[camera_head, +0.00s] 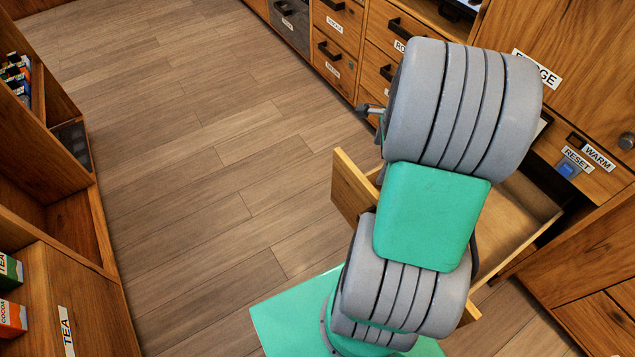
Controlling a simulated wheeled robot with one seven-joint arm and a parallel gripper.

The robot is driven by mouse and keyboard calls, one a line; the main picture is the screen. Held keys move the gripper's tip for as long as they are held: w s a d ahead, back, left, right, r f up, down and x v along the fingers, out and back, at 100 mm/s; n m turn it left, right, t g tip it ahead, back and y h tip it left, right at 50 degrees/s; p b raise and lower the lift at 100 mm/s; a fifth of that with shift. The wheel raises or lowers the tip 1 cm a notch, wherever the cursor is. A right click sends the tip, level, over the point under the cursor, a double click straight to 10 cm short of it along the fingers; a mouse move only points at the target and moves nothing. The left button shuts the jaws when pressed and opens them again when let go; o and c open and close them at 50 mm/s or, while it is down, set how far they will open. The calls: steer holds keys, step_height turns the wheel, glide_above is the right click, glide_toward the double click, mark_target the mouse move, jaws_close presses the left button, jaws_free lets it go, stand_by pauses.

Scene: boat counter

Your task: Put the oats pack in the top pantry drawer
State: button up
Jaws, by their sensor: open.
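No oats pack can be made out. An open wooden drawer (518,213) is pulled out at the right, partly behind my arm. The part of its inside that shows is bare. Its front panel (350,187) faces left, and I see no label that tells whether it is the top pantry drawer. My arm stands across the middle of the view. A small grey tip of my gripper (368,110) shows beside the upper arm link, above the drawer's front edge. The gripper is open, but most of it, and anything at it, is hidden behind the arm.
Shut drawers with black handles (337,57) line the back. A panel with RESET and WARM labels and a blue button (568,170) is at right. A tea pack (8,270) and a cocoa pack (10,318) stand at left. The wooden floor (190,150) between is clear.

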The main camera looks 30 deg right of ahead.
steer(key=s+a+r+n, duration=0.2)
steer(key=a+r+n, duration=0.2)
steer(key=a+n, duration=0.8)
steer(key=s+a+r+n, duration=0.2)
steer(key=a+r+n, duration=0.2)
steer(key=a+n, duration=0.8)
steer(key=shift+s+a+r+t, duration=0.15)
steer(key=shift+s+a+t, duration=0.15)
steer(key=shift+s+a, duration=0.1)
steer(key=shift+c, duration=0.3)
